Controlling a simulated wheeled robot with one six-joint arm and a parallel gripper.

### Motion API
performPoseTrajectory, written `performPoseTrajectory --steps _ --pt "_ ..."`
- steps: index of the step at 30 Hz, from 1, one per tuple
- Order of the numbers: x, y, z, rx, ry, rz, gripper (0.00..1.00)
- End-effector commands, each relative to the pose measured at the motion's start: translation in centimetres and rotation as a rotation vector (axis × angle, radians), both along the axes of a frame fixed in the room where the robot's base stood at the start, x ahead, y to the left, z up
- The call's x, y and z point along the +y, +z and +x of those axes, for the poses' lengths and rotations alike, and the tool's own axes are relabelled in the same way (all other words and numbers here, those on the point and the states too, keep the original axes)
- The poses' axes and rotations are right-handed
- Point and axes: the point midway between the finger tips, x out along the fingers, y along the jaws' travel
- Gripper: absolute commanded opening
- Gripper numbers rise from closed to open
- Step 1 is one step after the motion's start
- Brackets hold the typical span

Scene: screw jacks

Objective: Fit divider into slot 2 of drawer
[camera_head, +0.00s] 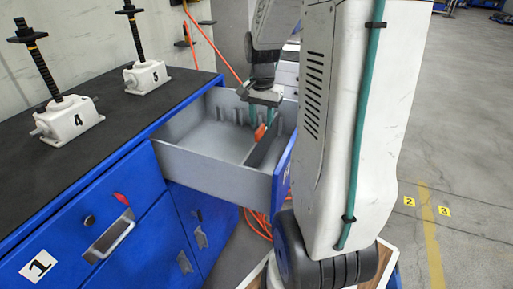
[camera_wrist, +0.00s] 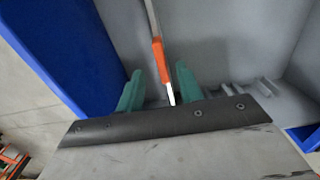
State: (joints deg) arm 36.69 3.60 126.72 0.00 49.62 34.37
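The blue drawer (camera_head: 207,169) is pulled open, with a grey interior and small upright ribs (camera_head: 237,116) along one wall. A thin grey divider (camera_head: 265,146) with an orange grip (camera_head: 260,131) stands on edge inside it, toward the drawer's blue front. Which slot its ends sit in, if any, I cannot tell. My gripper (camera_head: 262,119) is over the divider, pointing down. In the wrist view, my green fingers (camera_wrist: 159,70) are apart on either side of the divider's orange grip (camera_wrist: 159,58), with visible gaps. The ribs also show in the wrist view (camera_wrist: 264,88).
A blue cabinet (camera_head: 75,207) with a dark top carries screw jacks marked 4 (camera_head: 72,118) and 5 (camera_head: 147,77). An orange cable (camera_head: 208,38) hangs behind the drawer. Open grey floor lies to the right.

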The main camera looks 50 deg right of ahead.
Motion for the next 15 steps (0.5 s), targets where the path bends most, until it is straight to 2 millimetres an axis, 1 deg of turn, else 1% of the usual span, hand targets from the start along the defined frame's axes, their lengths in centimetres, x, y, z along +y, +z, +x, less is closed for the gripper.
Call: performPoseTrajectory --steps 1,8,12,15 --pt "0.1 -0.7 -0.1 0.004 -0.001 0.003 0.36" --pt "0.3 -3.4 0.0 0.004 0.003 0.003 0.36" --pt "0.4 -5.6 0.1 0.004 0.004 0.003 0.36" --pt "0.4 -6.6 0.2 0.003 0.004 0.002 0.36"
